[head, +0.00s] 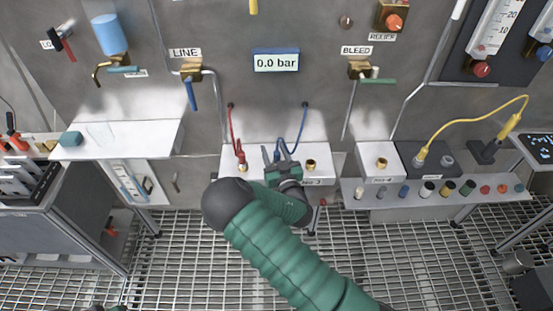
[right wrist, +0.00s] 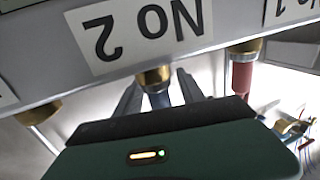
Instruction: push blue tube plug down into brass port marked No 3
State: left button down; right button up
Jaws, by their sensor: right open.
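The white port block (head: 228,165) holds a row of brass ports. The blue tube plug (right wrist: 158,98) sits at the brass port above the "No 2" label (right wrist: 140,28), which appears upside down in the right wrist view. Its blue tube (head: 302,125) rises to the wall. My right gripper (head: 273,155) is open, with one finger on each side of the blue plug; contact is not clear. The brass port to the right (head: 310,163), by a partly hidden label ending in 3, stands empty.
A red plug (right wrist: 242,75) stands in the port beside, with its red tube (head: 232,125) close to my gripper. A separate block with a brass port (head: 382,162) is to the right. A shelf with several coloured caps (head: 427,188) runs below it. The gauge (head: 276,62) reads 0.0 bar.

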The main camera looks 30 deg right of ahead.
grip_shut()
dwell(0.4)
jog(key=shift+r, duration=0.25)
notch_tip(320, 180, up, 3)
jog(key=shift+p, duration=0.4)
jog(key=s+a+r+p, duration=0.1)
jog(key=s+a+p, duration=0.25)
jog(key=s, duration=0.35)
jog(key=s+a+r+p, duration=0.1)
jog(key=s+a+p, duration=0.2)
jog(key=s+a, duration=0.25)
jog(key=w+d+r+m+g+h+p, duration=0.1)
jog(key=w+d+m+g+h+p, duration=0.1)
jog(key=d, duration=0.8)
jog(key=w+d+r+m+g+h+p, duration=0.2)
jog(key=d+h, duration=0.4)
jog(key=d, duration=0.4)
jog(key=shift+w+r+m+g+p, duration=0.3)
jog(key=shift+w+m+g+p, duration=0.3)
jog(key=shift+w+m, duration=0.4)
jog(key=shift+a, duration=0.15)
